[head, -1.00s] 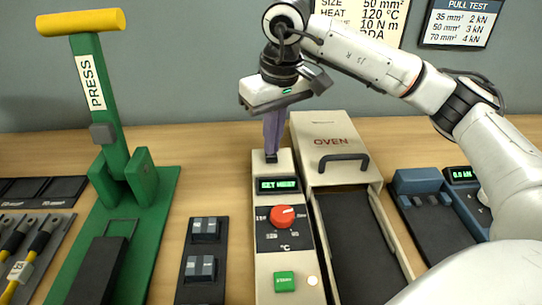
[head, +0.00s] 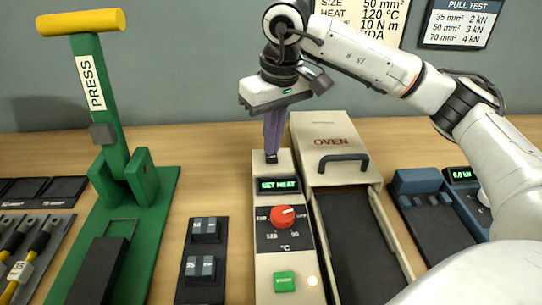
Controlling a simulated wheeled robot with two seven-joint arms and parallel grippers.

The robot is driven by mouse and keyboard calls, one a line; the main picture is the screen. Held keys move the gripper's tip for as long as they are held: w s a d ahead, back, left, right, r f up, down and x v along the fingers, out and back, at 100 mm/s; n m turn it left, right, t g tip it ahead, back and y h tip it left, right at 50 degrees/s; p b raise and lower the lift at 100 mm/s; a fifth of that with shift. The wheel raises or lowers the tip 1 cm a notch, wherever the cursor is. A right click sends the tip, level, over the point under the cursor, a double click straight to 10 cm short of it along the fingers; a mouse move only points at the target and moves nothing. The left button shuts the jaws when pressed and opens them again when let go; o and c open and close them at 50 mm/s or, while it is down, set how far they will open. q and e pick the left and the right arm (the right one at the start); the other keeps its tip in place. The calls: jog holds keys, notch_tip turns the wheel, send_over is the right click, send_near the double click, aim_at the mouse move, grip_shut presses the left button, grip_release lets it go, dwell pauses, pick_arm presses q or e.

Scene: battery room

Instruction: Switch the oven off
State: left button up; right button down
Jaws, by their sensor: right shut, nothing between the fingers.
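The oven (head: 309,128) is a cream box with a dark handle and the word OVEN. Its control panel (head: 262,281) stands along the left side. The panel has a lit green display (head: 279,185) reading SET HEAT, a red dial (head: 283,216) with a white pointer mark, and a green button (head: 284,281). My right gripper (head: 271,157) has purple fingers, shut and empty, pointing down at the panel's far end. A small dark part shows at the fingertips; I cannot tell whether it is a switch or whether they touch it. My left gripper is not in view.
A green press (head: 118,125) with a yellow handle stands left. A dark plate with small blocks (head: 203,250) lies between press and panel. A blue pull tester (head: 415,181) is at the right. Bare wood lies left of the panel's far end.

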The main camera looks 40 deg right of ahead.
aim_at(272, 158)
jog(key=shift+f+b, duration=0.5)
jog(key=shift+f, duration=0.2)
dwell(0.6)
jog(key=shift+r, duration=0.1)
notch_tip(272, 158, up, 7)
jog(key=p, duration=0.5)
dwell(0.4)
dwell(0.4)
